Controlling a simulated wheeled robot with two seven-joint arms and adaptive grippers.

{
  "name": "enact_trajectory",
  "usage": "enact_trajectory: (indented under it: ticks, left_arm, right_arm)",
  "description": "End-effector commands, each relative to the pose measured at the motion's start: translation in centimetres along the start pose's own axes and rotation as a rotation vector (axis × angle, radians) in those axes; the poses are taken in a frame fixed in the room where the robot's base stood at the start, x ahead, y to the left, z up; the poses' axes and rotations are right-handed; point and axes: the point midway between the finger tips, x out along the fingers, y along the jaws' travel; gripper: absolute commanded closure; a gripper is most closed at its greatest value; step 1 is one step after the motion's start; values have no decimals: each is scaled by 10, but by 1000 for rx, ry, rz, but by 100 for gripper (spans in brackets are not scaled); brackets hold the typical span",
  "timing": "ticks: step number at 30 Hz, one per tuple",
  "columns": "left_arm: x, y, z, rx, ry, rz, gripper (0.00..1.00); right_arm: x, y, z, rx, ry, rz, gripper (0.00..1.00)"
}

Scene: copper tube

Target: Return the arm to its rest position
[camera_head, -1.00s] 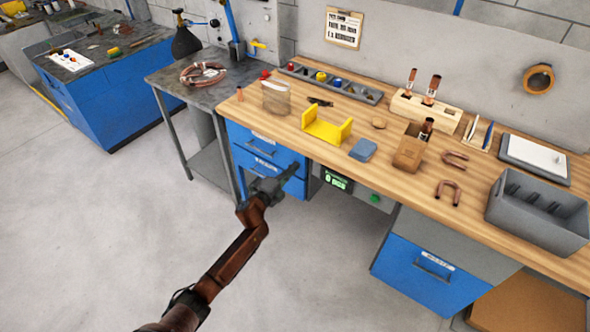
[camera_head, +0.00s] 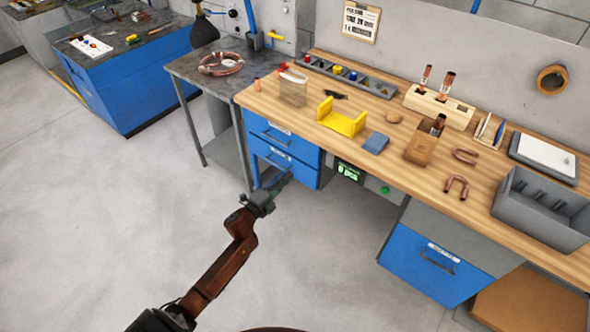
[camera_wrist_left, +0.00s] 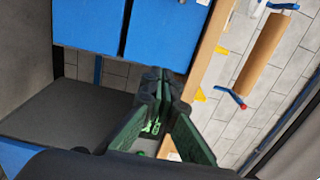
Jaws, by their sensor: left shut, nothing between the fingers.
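My left gripper (camera_head: 277,186) is in front of the blue drawers of the workbench, below the wooden top and apart from it in the head view. Its brown arm comes in from the bottom left. In the left wrist view its green fingers (camera_wrist_left: 160,95) meet at the tips with nothing between them. My right gripper does not show in either view.
A side table (camera_head: 185,66) holds a copper coil (camera_head: 221,64). The floor at left is clear.

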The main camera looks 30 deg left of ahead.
Motion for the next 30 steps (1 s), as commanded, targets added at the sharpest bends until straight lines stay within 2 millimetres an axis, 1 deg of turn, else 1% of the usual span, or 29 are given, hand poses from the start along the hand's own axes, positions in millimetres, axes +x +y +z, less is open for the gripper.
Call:
enact_trajectory:
  ticks: [1,4,10,12,14,17,18,20,21,23,24,26,27,29,30]
  left_arm:
    - [-4,-1,-1,0,1,-1,100]
    - [-9,0,-2,0,2,-1,100]
    - [-10,1,-2,-1,3,1,100]
    - [-11,8,-2,-14,-1,12,100]
    - [-14,22,1,-41,-14,37,100]
    - [-28,67,8,-129,-52,112,100]
    - [-37,92,12,-174,-75,152,100]
    - [-53,131,15,-250,-113,216,100]
    - [-66,158,17,-300,-142,260,100]
    - [-87,196,18,-375,-186,324,100]
    - [-102,222,18,-422,-215,365,100]
    - [-127,258,16,-490,-263,426,100]
    - [-145,281,15,-535,-295,466,100]
    - [-174,315,10,-599,-345,525,100]
    - [-193,336,6,-641,-378,563,100]
  right_arm:
    - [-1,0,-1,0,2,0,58]
    - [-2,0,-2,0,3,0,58]
    - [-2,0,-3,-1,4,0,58]
    - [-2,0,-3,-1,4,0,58]
    - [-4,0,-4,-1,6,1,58]
    - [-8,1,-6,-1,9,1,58]
    - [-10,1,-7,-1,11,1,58]
    - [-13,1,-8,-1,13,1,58]
    - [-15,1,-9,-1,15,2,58]
    - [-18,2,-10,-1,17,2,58]
    - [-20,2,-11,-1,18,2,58]
    - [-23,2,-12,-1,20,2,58]
    - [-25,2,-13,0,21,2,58]
    - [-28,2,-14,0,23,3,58]
    - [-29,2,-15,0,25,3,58]
